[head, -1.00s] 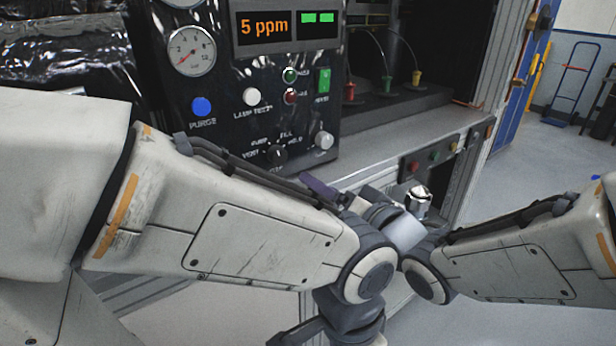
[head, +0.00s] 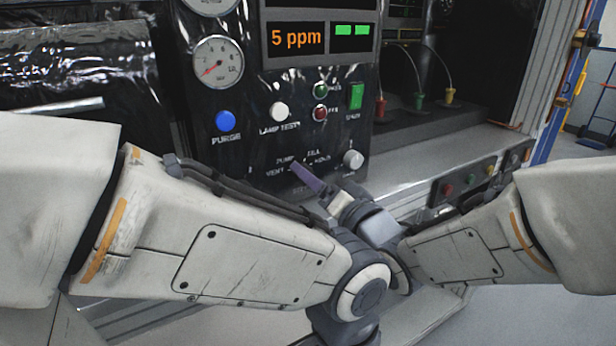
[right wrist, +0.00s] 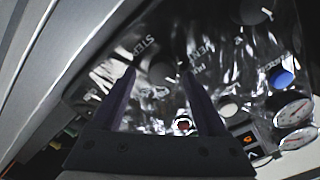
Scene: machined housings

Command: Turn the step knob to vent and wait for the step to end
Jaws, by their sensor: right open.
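The step knob (right wrist: 162,73) is a dark round knob on the black glossy panel. In the right wrist view it shows between my two dark fingers, close to the STEP and VENT lettering. My right gripper (right wrist: 158,74) is open. I cannot tell whether its fingers are around the knob or just in front of it. In the head view a purple finger of my right gripper (head: 308,178) covers the middle of the PUMP, FILL, VENT and HOLD lettering, hiding the knob. The knob's setting cannot be read. My left gripper is out of view.
On the panel are a dial gauge (head: 217,62), an orange "5 ppm" display (head: 296,39), two green bars (head: 352,30), a blue PURGE button (head: 225,121), a white LAMP TEST button (head: 279,112) and a pale knob (head: 353,159). A button strip (head: 480,172) is at the right.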

